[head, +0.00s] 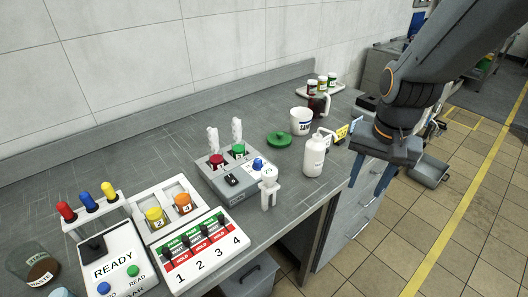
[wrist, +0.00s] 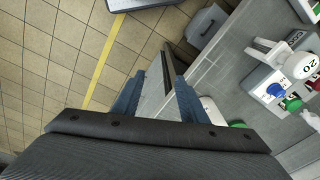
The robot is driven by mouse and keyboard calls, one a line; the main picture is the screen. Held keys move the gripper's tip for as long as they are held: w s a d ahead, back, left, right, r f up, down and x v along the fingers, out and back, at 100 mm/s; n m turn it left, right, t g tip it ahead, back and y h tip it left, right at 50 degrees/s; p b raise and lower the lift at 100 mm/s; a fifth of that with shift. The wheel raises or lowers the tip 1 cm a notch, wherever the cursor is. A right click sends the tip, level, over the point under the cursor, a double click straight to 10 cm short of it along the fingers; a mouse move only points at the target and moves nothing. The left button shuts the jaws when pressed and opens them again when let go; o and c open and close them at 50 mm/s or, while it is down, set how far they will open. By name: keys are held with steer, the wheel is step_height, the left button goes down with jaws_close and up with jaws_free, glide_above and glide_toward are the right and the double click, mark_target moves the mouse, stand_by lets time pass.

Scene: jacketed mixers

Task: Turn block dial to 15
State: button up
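The grey block (head: 226,178) stands in the middle of the bench and holds a red-capped and a green-capped vessel. A blue knob (head: 257,164) and a black control (head: 232,181) sit on its top; I cannot tell a dial setting from either. The blue knob also shows at the right of the wrist view (wrist: 275,89). Beside the block is a white piece with a round top (head: 268,186); in the wrist view its top (wrist: 303,65) reads 20. My gripper (head: 373,178) is open and empty, pointing down beyond the bench's right edge, well apart from the block.
A numbered switch panel (head: 198,250) and a READY station (head: 113,268) stand left. The floor beneath my gripper is open.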

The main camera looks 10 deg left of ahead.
steer(key=w+a+r+m, duration=0.2)
steer(key=w+a+m, duration=0.55)
steer(key=a, duration=0.65)
steer(key=m+g, duration=0.1)
steer(key=m, duration=0.5)
glide_above(257, 160)
steer(key=shift+r, duration=0.15)
steer(key=shift+f, duration=0.2)
step_height(257, 160, down, 7)
steer(key=shift+f+p, duration=0.15)
steer(key=shift+p, duration=0.95)
jaws_close()
